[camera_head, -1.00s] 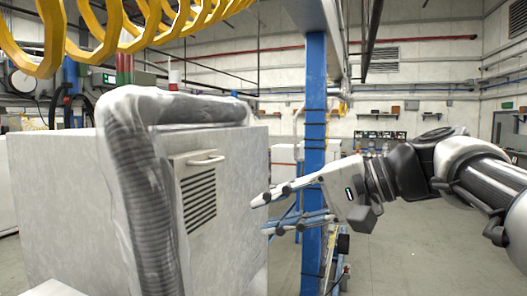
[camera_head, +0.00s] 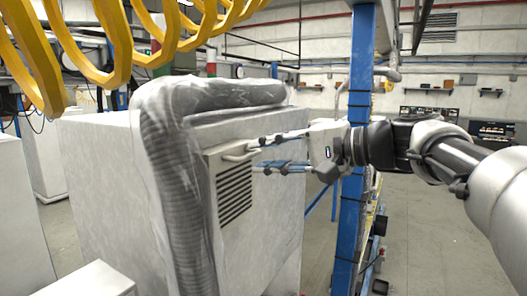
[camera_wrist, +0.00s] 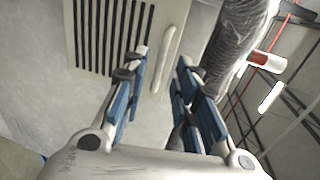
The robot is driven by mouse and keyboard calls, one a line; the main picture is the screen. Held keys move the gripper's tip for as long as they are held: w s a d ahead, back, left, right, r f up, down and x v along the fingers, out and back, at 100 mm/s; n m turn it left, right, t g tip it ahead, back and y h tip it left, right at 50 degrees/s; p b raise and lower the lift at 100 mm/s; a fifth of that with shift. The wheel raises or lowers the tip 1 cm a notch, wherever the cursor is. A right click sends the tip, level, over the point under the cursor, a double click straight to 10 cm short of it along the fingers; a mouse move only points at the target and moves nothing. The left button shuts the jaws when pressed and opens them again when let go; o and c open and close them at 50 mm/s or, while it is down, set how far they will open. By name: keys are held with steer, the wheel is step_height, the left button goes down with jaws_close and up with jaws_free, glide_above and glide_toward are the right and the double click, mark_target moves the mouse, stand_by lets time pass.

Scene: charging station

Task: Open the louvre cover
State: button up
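The louvre cover (camera_head: 234,195) is a pale panel with dark slats on the side of a large grey-white cabinet. It looks closed and flush. Its pale bar handle (camera_head: 238,152) sits above the slats. My gripper (camera_head: 261,156) is open, its fingers pointing left at the cover, with the fingertips close to the handle's right end. In the wrist view the cover (camera_wrist: 110,40) fills the upper left, and the handle (camera_wrist: 166,58) lies ahead between the fingertips of my gripper (camera_wrist: 162,62). The fingers are apart with nothing held. Whether they touch the handle I cannot tell.
A thick ribbed, plastic-wrapped duct (camera_head: 172,190) runs over the cabinet (camera_head: 95,170), just left of the cover. A blue post (camera_head: 352,200) stands behind my gripper. Yellow coils (camera_head: 120,40) hang at upper left. Open floor (camera_head: 435,240) lies to the right.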

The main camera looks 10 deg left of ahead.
mark_target(254, 155)
steer(key=shift+p+x, duration=0.3)
steer(key=shift+x, duration=1.85)
jaws_close()
steer(key=shift+w, duration=0.1)
